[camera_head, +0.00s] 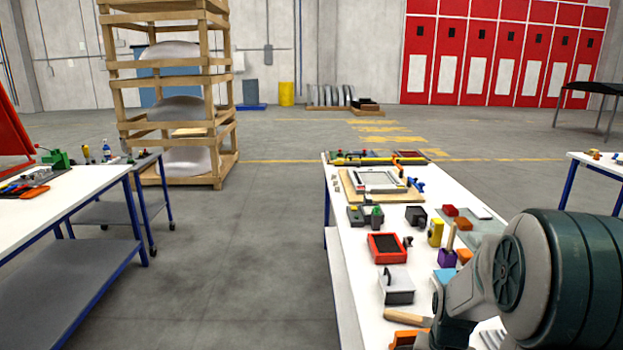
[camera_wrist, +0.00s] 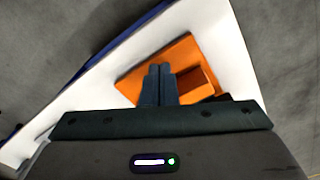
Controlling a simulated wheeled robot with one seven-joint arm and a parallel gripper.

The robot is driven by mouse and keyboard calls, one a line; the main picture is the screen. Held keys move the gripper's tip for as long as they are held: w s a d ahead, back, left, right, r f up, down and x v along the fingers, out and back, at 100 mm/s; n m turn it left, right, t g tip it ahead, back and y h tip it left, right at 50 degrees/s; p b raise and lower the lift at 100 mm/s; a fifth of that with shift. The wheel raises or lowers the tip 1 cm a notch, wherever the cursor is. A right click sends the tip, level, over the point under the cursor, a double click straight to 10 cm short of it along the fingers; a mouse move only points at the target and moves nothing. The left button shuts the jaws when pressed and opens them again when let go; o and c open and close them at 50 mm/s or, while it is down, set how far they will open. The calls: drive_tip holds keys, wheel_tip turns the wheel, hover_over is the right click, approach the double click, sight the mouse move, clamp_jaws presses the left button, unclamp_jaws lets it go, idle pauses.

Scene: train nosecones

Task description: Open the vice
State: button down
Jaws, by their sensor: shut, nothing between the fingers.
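My gripper (camera_wrist: 158,72) is shut and empty in the wrist view, its two dark fingertips side by side. They are in front of an orange piece (camera_wrist: 180,62) with a flat part and a raised block, on a white table top. I cannot tell whether the fingers touch it. An orange thing (camera_head: 404,340) also shows at the bottom of the head view, partly cut off, beside my arm. A small green device with a red knob (camera_head: 55,158) stands on the left table and looks like a vice, but its jaws are too small to make out.
The right workbench (camera_head: 345,240) holds a red tray (camera_head: 387,248), a grey box (camera_head: 397,286), a wooden-handled tool (camera_head: 405,318) and many small items. The left table (camera_head: 85,190) has blue legs. A wooden rack (camera_head: 175,110) stands behind. The floor between the tables is clear.

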drive_tip(key=shift+w+d, duration=0.1)
drive_tip(key=shift+w, duration=0.05)
drive_tip(key=shift+s+d, duration=0.2)
drive_tip(key=shift+d, duration=0.1)
idle(0.4)
drive_tip(key=shift+s+d+b, duration=0.1)
drive_tip(key=shift+d+b, duration=0.2)
drive_tip(key=shift+b, duration=0.05)
drive_tip(key=shift+d, duration=0.1)
drive_tip(key=shift+s, duration=0.1)
drive_tip(key=shift+s, duration=0.25)
wheel_tip(320, 180, up, 6)
drive_tip(key=p, duration=0.4)
idle(0.3)
drive_tip(key=shift+a, duration=0.2)
